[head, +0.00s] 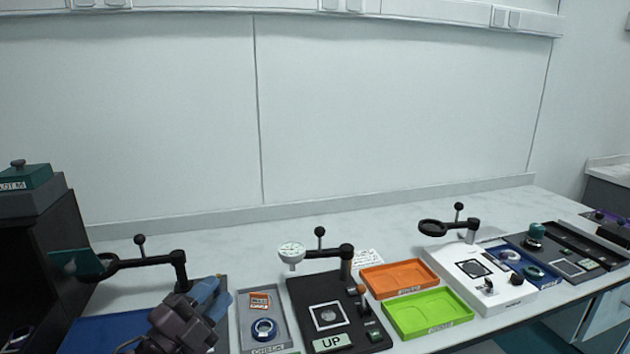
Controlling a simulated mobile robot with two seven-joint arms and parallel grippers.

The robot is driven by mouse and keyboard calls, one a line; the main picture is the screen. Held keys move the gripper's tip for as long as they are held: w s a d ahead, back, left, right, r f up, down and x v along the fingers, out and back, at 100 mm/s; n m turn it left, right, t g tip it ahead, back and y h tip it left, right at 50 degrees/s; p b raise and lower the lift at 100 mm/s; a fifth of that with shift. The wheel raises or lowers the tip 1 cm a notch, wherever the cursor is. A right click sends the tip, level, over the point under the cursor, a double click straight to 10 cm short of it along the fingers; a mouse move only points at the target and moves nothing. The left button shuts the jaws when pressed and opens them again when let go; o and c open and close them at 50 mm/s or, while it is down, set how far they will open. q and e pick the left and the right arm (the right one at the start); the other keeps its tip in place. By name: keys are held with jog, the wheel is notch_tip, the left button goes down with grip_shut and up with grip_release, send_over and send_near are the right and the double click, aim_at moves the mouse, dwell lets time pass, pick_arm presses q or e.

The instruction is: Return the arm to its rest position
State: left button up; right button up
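My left gripper (212,298) is at the lower left of the head view, with dark grey links and two blue fingers. It is over the front of the bench, between a blue mat (105,332) and a grey tray (262,313). The two fingers lie close together at this angle, and I cannot tell whether there is a gap. I see nothing clearly held between them. My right gripper is not in view.
A black stand with an arm (150,262) rises behind my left gripper. The bench's back strip is clear.

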pick_arm(q)
jog(key=s+a+f+n+g+y, duration=0.1)
jog(key=s+a+f+n+y, duration=0.2)
jog(key=f+n, duration=0.25)
jog(key=s+a+f+n+g+y, duration=0.1)
jog(key=s+a+f+n+y, duration=0.2)
jog(key=f, duration=0.4)
jog(key=s+a+f+n+g+y, duration=0.1)
jog(key=s+a+f+n+y, duration=0.2)
jog(key=f+n, duration=0.35)
jog(key=s+f+n+g+y, duration=0.1)
jog(key=s+f+n, duration=0.1)
jog(key=s+f, duration=0.4)
jog(key=s+a+f+n+g+y, duration=0.1)
jog(key=s+f+n+g+y, duration=0.1)
jog(key=s+f, duration=0.4)
jog(key=s, duration=0.5)
jog(key=shift+a+n+g+p, duration=0.2)
jog(key=shift+n+g+p, duration=0.1)
jog(key=shift+p, duration=0.05)
